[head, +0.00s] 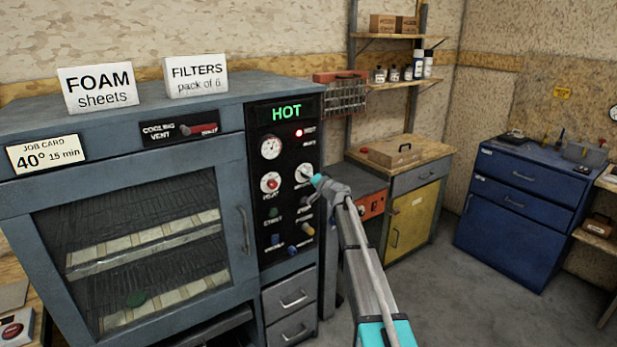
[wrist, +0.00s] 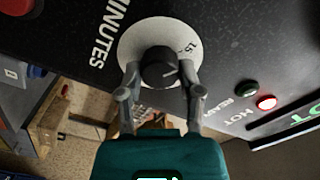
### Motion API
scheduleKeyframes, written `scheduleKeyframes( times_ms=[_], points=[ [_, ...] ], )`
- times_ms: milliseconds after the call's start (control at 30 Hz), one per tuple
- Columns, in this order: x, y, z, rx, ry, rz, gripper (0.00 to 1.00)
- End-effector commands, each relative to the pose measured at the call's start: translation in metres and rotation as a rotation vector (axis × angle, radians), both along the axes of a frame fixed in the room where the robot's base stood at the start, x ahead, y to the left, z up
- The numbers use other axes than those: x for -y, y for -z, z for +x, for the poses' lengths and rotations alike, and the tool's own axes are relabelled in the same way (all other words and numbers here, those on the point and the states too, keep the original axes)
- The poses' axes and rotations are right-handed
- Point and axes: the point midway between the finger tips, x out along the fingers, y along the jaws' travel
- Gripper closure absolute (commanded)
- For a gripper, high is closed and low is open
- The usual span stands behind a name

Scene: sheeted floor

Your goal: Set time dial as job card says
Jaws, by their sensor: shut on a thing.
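The job card (head: 45,153) at the left of the oven's front reads 40° and 15 min. The time dial (head: 303,174) is on the black control panel. In the wrist view its white face (wrist: 140,38), labelled MINUTES, shows the number 15 at upper right. My gripper (head: 316,181) is at the dial, its two fingers shut on either side of the black knob (wrist: 158,67). A short pale line on the knob points right; whether it meets the 15 I cannot tell. Part of the dial's face is hidden behind the knob and fingers.
A green HOT sign (head: 286,112) and a red HOT lamp (head: 299,133) are lit. Knobs and switches sit below. A wooden bench (head: 408,165) and a blue cabinet (head: 520,200) stand right, with clear floor between.

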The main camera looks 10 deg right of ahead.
Motion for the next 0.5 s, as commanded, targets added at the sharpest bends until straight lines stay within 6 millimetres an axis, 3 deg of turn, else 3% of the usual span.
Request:
scheduleKeyframes(
  times_ms=[233, 267, 400, 500],
  points=[
    [-0.0006, 0.0007, -0.0011, 0.000, -0.001, -0.004, 1.00],
    [-0.0005, 0.0006, -0.0011, 0.000, -0.001, -0.004, 0.47],
    [-0.0002, 0.0005, -0.0009, -0.001, -0.001, -0.004, 0.21],
    [-0.0001, 0.0004, -0.0007, 0.000, 0.000, -0.002, 0.18]
  ],
)
